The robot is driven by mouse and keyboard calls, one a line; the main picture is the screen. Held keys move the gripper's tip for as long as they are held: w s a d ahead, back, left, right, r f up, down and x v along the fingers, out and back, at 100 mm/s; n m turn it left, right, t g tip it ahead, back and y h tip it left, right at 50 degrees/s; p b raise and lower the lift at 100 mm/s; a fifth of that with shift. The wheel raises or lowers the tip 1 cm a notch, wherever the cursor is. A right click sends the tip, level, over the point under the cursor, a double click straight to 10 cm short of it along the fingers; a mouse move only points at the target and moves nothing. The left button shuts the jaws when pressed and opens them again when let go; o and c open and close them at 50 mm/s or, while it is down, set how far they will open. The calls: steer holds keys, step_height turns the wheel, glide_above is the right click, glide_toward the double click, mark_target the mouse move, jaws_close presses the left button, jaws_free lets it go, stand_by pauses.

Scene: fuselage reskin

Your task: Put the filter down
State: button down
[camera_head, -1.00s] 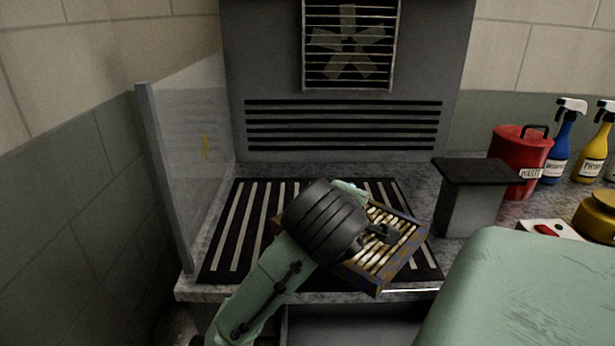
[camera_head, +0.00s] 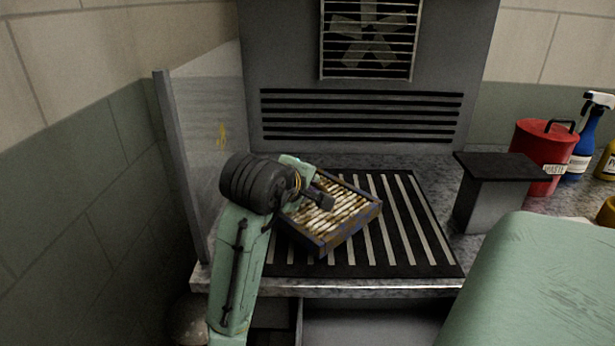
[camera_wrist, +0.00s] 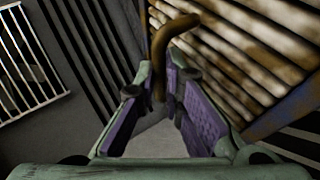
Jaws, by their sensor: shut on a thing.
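The filter (camera_head: 340,212) is a dark-framed square panel with dirty cream and brown pleats. My gripper (camera_head: 318,196) is shut on the filter at its brown curved handle; the purple-padded fingers (camera_wrist: 158,88) stand either side of that handle (camera_wrist: 160,45) in the wrist view. The pleats (camera_wrist: 235,40) fill the upper right there. The filter is over the left and middle part of the black slotted grate (camera_head: 415,235), turned at an angle to its slats. I cannot tell whether its underside touches the grate. My wrist hides its left corner.
A clear side panel (camera_head: 205,130) stands left of the grate. A slotted grey back wall with a fan grille (camera_head: 368,45) rises behind. A dark-topped grey block (camera_head: 495,190), a red waste can (camera_head: 540,155) and spray bottles (camera_head: 590,135) stand right. The grate's right side is bare.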

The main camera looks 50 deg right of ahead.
steer(key=shift+w, duration=0.3)
steer(key=shift+f, duration=0.35)
steer(key=shift+f+p, duration=0.45)
steer(key=shift+f, duration=1)
steer(key=c, duration=1.7)
jaws_free()
steer(key=v, duration=1.2)
